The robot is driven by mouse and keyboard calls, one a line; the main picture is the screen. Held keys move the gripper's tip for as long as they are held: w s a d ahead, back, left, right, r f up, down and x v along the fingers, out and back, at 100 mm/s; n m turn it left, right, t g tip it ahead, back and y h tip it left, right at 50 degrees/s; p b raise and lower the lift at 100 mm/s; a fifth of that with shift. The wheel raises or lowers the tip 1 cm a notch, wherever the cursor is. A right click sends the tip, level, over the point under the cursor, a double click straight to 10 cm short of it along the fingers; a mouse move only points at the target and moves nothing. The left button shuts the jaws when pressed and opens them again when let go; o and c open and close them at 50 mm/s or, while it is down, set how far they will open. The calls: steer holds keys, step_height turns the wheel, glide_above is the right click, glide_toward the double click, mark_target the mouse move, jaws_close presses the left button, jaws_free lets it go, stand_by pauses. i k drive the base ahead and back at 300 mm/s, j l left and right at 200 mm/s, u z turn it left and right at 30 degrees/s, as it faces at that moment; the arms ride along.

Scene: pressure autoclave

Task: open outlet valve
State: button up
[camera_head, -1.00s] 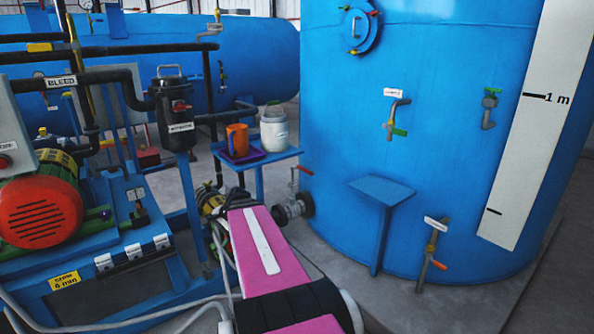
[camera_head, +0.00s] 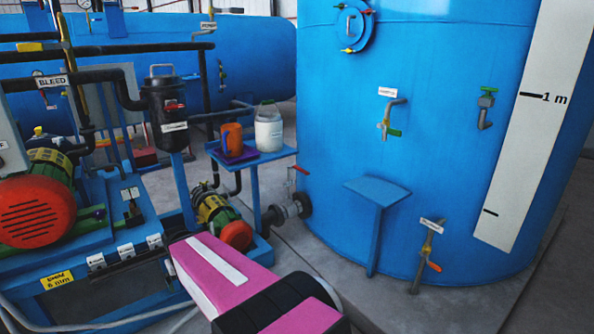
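I cannot read a label that says which valve is the outlet valve. A red-handled valve (camera_head: 299,171) sits on the pipe between the blue tank (camera_head: 440,150) and a pump (camera_head: 225,220). Low on the tank is a tap with an orange handle (camera_head: 434,266) and a small label. Higher up are a labelled green-handled tap (camera_head: 388,120) and another green-handled tap (camera_head: 487,105). My pink and black arm reaches in from the bottom, left of the tank. My gripper is out of view.
A small blue side table (camera_head: 250,158) holds an orange mug (camera_head: 231,139) and a white container (camera_head: 269,130). A blue shelf (camera_head: 377,190) juts from the tank. Black pipes, a canister (camera_head: 165,110) and a red motor (camera_head: 38,212) crowd the left. Floor at the right is clear.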

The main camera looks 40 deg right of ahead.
mark_target(298, 168)
steer(key=z, duration=1.45)
